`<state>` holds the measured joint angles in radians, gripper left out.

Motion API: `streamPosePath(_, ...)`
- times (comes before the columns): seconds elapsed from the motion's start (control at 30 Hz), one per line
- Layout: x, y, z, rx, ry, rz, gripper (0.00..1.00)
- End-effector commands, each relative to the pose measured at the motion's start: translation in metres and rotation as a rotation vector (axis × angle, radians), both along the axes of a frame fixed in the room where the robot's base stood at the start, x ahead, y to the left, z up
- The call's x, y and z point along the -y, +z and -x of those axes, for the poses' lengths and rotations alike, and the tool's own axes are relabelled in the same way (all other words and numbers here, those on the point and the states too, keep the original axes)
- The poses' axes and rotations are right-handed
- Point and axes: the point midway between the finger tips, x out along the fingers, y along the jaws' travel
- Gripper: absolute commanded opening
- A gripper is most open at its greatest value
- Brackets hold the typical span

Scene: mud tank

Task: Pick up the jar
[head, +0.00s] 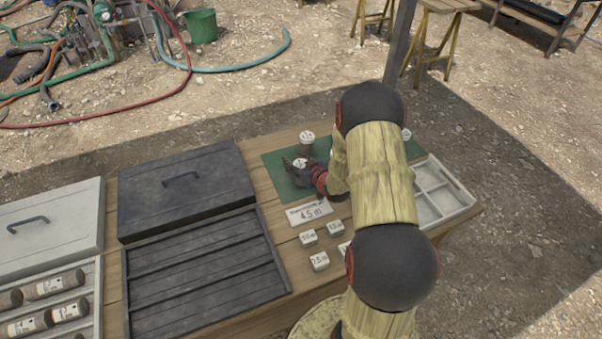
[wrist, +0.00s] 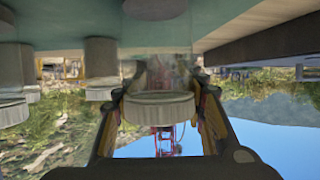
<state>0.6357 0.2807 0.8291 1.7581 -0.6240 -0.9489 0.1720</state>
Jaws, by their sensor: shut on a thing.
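My gripper (head: 299,170) is shut on a jar (head: 300,162) with a pale lid, over the green mat (head: 275,160). In the wrist view, which looks upside down, my gripper (wrist: 160,92) has a finger on each side of the jar (wrist: 158,107). Its round lid faces down in that picture, and its clear body is partly hidden by the fingers. I cannot tell whether its base touches the mat. A second jar (head: 307,143) with a pale lid and dark contents stands just behind. Another lid (head: 406,134) shows right of my arm.
A label reading 4.5 m (head: 309,212) and several small white depth blocks (head: 319,261) lie in front. A white divided tray (head: 458,195) is at right, partly behind my arm.

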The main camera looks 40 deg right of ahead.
Motion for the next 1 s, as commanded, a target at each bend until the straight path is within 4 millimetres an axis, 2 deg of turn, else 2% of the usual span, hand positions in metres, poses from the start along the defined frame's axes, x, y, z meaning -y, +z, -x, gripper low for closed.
streamPosePath(0.3, 0.000, 0.000, 0.000, 0.000, -0.001, 0.000, 0.03)
streamPosePath(0.83, 0.001, 0.001, 0.000, 0.002, -0.001, 0.001, 0.00)
streamPosePath(1.0, 0.001, 0.011, -0.001, 0.003, 0.000, 0.003, 0.00)
